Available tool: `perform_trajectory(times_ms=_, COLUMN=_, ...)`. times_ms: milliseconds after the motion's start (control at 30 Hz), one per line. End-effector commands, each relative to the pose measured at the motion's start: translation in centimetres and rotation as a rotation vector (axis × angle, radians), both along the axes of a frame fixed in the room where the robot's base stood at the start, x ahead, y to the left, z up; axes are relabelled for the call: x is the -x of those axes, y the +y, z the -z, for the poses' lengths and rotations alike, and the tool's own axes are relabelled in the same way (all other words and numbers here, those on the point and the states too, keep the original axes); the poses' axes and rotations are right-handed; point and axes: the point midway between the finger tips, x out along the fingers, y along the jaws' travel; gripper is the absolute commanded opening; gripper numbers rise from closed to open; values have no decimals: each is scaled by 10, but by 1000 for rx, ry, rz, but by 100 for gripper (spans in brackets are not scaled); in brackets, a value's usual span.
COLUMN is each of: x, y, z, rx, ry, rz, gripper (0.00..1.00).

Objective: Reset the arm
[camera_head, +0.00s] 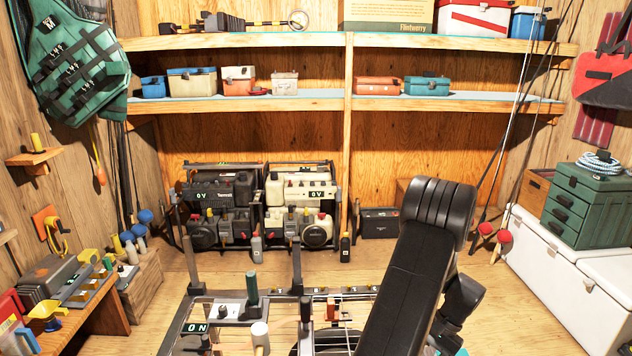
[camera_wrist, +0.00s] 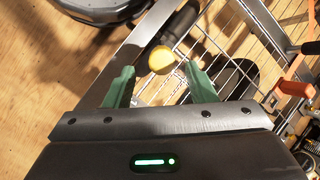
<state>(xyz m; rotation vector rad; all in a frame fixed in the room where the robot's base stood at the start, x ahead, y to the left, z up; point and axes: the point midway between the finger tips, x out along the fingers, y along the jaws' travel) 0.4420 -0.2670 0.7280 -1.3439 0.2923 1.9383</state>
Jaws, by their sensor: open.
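My gripper (camera_wrist: 160,88) shows in the wrist view with its two green fingers spread apart. It is open, and nothing is held between the fingers. A dark handle with a round yellow end (camera_wrist: 162,60) lies beyond the fingertips, over a wire grid; I cannot tell how far below the fingers it is. In the head view my black arm (camera_head: 405,270) rises at the right of centre, in front of the floor and shelves. The gripper itself cannot be made out in the head view.
A wooden bench (camera_head: 103,325) with tools is at the left. White chests (camera_head: 545,262) line the right. Machines (camera_head: 222,212) stand under the back shelves (camera_head: 290,104). Some wooden floor (camera_head: 170,268) is clear.

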Motion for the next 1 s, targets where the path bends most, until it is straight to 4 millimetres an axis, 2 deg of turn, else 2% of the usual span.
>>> perform_trajectory(times_ms=233, x=9, y=22, z=42, rx=-3, ry=4, rz=-2, gripper=51)
perform_trajectory(times_ms=300, x=8, y=29, z=35, rx=33, ry=-1, rz=-5, gripper=51)
perform_trajectory(times_ms=500, x=8, y=38, z=34, rx=88, ry=-2, rz=-4, gripper=51)
perform_trajectory(times_ms=1000, x=8, y=41, z=34, rx=102, ry=-5, rz=-6, gripper=51)
